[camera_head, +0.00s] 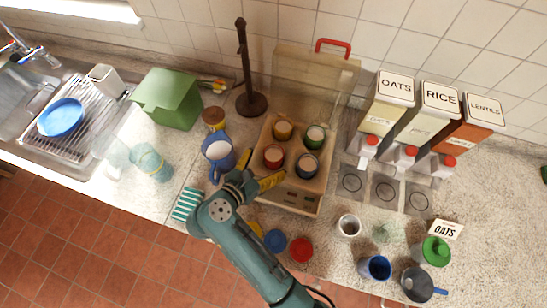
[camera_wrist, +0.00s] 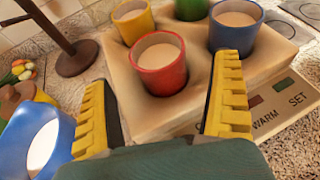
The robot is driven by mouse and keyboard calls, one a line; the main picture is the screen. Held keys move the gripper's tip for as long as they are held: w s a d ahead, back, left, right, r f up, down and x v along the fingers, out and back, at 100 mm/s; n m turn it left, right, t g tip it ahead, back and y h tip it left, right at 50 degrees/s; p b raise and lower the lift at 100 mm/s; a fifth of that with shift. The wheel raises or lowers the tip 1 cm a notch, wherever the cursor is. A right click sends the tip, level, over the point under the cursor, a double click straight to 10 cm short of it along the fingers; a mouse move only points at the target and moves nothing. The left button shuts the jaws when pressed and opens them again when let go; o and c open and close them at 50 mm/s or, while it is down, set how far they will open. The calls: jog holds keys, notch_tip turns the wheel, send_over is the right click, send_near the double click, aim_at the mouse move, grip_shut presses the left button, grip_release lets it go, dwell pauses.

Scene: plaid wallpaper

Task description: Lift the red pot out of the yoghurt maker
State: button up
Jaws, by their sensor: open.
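The red pot (camera_head: 273,155) sits in the front left hole of the yoghurt maker (camera_head: 294,198), a tan box with its clear lid raised at the back. In the wrist view the red pot (camera_wrist: 159,65) is upright, filled with something pale, its lower part hidden in the hole. A yellow pot (camera_wrist: 132,20), a blue pot (camera_wrist: 235,27) and a green pot (camera_wrist: 191,8) fill the other holes. My gripper (camera_wrist: 165,88) is open and empty, its yellow fingers pointing toward the red pot, one on either side in the picture. I cannot tell any contact.
A blue jug (camera_head: 218,153) stands close left of the yoghurt maker. A dark wooden stand (camera_head: 250,103) is behind it. Blue (camera_head: 275,240) and red (camera_head: 301,249) lids lie in front. Labelled canisters (camera_head: 428,113) stand at the right.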

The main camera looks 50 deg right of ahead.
aim_at(273, 156)
jog(key=x, duration=0.4)
jog(key=shift+d+f, duration=0.15)
jog(key=shift+f, duration=0.05)
jog(key=shift+c, duration=0.3)
jog(key=c, duration=1.2)
jog(key=shift+c, duration=0.5)
jog(key=shift+r, duration=0.2)
